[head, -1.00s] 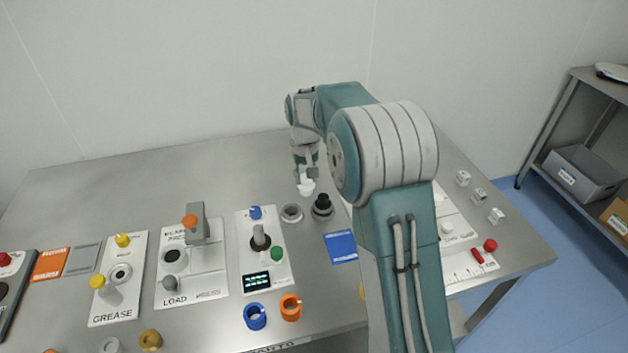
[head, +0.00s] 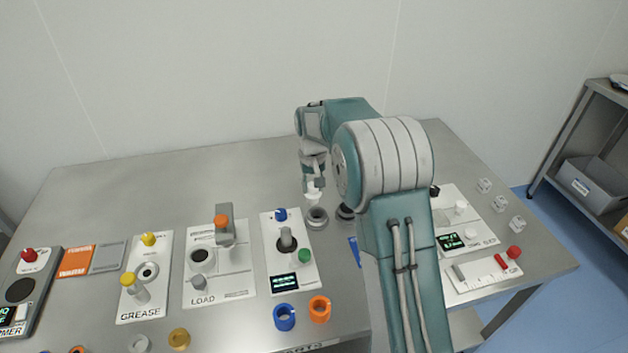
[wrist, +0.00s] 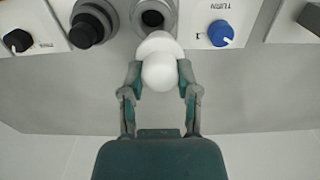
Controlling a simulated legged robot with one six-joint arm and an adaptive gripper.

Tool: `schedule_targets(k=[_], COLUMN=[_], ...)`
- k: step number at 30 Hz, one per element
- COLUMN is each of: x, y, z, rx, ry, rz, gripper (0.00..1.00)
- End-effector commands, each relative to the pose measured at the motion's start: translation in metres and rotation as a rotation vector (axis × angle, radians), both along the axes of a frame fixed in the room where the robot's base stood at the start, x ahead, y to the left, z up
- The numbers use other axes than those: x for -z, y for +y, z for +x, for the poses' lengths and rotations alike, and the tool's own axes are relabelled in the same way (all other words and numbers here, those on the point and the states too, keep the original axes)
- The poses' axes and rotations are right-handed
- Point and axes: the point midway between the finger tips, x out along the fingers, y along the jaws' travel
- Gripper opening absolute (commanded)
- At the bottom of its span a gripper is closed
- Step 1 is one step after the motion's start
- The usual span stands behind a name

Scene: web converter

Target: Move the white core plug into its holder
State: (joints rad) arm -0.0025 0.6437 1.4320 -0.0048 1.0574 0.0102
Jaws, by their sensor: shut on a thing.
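My gripper (wrist: 160,92) is shut on the white core plug (wrist: 160,70), with one finger on each side of it. In the head view the plug (head: 313,196) hangs below my gripper (head: 313,184), just behind the grey ring holder (head: 317,222). In the wrist view the plug's wide end borders the open dark hole of the holder (wrist: 170,10) and hides part of its rim. I cannot tell whether they touch. The holder looks empty.
A black plug sits in a similar ring (wrist: 90,25) beside the grey holder. The panel with the blue knob (head: 281,214) stands on the holder's other side. My arm hides part of the table's right. The steel table (head: 150,190) is clear behind the panels.

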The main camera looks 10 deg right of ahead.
Motion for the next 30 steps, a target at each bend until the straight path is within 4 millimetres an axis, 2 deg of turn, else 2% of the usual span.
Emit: schedule_targets(k=[5,13,30], x=[0.016,0.034,0.037], y=[-0.005,0.0,-0.002], z=[0.0,0.0,0.0], rx=[0.002,0.001,0.001], ry=[0.002,0.002,0.0], rz=[0.004,0.0,0.001], gripper=[0.0,0.0,0.0])
